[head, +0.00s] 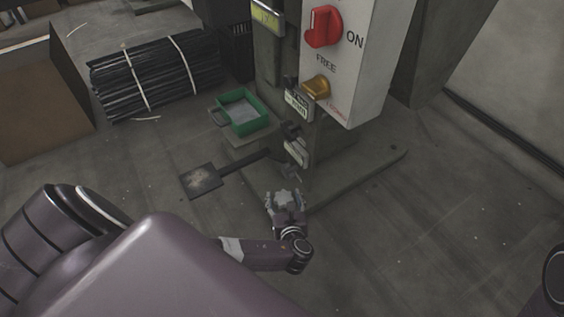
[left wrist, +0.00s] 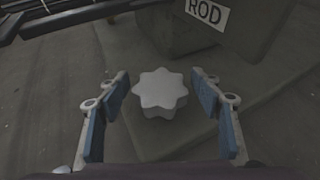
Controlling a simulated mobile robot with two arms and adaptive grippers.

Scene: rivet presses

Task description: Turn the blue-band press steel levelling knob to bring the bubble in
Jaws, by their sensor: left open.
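A pale steel star-shaped knob (left wrist: 160,93) sits on the foot of the press (left wrist: 265,125) in the left wrist view. My left gripper (left wrist: 160,82) is open, with one blue-padded finger on each side of the knob and a visible gap on both sides. In the head view my left gripper (head: 286,200) is low at the near edge of the press base (head: 350,172), and the knob (head: 285,197) shows between its fingers. I cannot make out a bubble or a blue band. My right gripper is not in view.
The press's white control box (head: 350,75) carries a red knob (head: 323,27) and a brass knob (head: 316,88). A pedal (head: 200,181), a green tray (head: 240,112) and bundled black rods (head: 157,75) are at left. The floor at right is clear.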

